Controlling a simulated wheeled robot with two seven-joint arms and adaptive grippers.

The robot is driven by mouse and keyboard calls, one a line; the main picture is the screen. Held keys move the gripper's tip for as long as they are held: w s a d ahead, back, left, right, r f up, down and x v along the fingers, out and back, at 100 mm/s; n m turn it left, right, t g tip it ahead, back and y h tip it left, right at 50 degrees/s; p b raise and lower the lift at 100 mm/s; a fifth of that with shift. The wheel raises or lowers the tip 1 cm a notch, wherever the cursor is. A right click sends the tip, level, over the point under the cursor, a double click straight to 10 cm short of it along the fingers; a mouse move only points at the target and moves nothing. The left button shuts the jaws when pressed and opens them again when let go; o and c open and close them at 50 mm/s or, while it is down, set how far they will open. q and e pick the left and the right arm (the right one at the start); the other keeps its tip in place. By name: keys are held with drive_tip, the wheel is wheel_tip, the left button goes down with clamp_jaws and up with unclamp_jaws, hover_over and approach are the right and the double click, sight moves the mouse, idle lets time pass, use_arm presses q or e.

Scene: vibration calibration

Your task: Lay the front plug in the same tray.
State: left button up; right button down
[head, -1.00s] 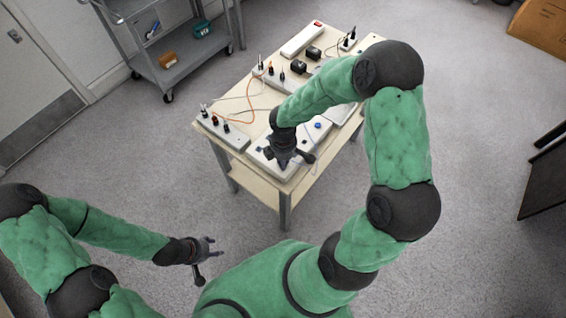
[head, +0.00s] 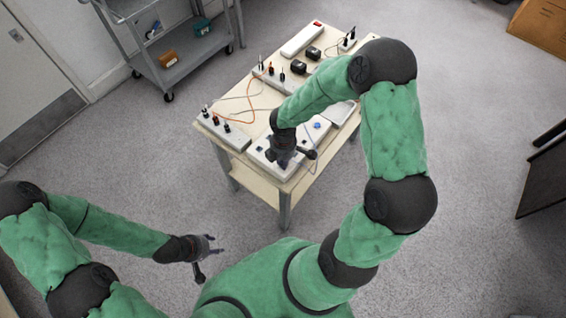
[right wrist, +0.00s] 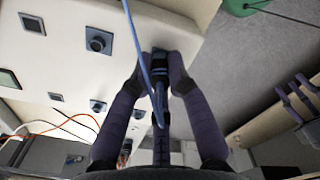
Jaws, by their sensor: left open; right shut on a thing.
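A pale tray (head: 341,113) lies on the right side of the table, partly hidden by my right arm. My left gripper (head: 213,244) is open and empty, away from the table.
A power strip with plugs (head: 222,130) lies at the table's left edge. Black adapters (head: 306,60) and another strip (head: 303,39) are farther back. An orange cable (head: 250,108) crosses the tabletop. A grey cart (head: 180,60) stands behind left. Open floor surrounds the table.

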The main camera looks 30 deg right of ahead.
drive_tip(key=shift+s+n+p, duration=0.1)
drive_tip(key=shift+n+p, duration=2.05)
drive_tip(key=shift+n, duration=0.85)
drive_tip(key=shift+n+p, duration=2.25)
drive_tip(key=shift+n, duration=1.05)
idle(0.7)
drive_tip(key=shift+r+p, duration=0.4)
drive_tip(key=shift+p, duration=0.05)
idle(0.5)
